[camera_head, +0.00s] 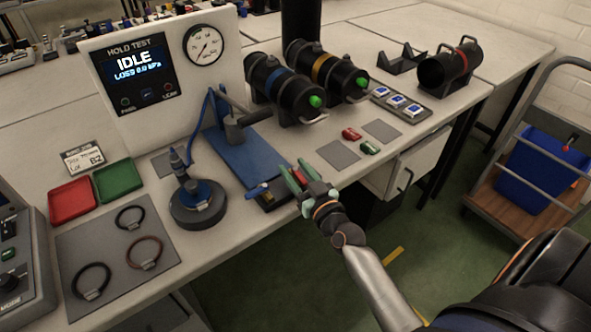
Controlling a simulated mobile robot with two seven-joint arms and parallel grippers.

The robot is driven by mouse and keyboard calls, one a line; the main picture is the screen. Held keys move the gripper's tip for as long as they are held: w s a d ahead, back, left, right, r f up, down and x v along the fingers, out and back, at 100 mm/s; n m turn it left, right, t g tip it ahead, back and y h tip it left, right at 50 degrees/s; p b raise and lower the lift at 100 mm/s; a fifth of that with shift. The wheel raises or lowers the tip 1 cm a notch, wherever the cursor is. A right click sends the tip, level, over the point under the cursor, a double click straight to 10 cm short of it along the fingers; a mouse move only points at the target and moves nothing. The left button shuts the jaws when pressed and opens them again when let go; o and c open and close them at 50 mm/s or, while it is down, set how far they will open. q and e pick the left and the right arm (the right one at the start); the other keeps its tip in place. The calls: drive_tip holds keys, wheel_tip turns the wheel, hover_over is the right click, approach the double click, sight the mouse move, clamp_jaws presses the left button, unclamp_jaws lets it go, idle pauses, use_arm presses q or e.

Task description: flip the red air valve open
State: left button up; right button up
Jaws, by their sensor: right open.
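A small red part, which looks like the air valve's lever (300,175), shows at the front edge of the bench, partly hidden by my right gripper. It sits by a dark block (268,200) at the front end of a blue fixture plate (245,155). My right gripper (295,178) has greenish fingers, is open, and is at the red part, with a finger on either side of it as far as I can see. I cannot tell whether they touch it. My left gripper is not in view.
A hold-test panel (135,65) reads IDLE beside a gauge (205,45). Two black cylinders with green tips (285,90) lie behind the fixture. A red tray (73,200), a green tray (118,179) and a mat with rings (80,235) are left. A cart (540,165) stands right.

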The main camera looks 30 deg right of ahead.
drive_tip(key=shift+c, duration=0.4)
clamp_jaws()
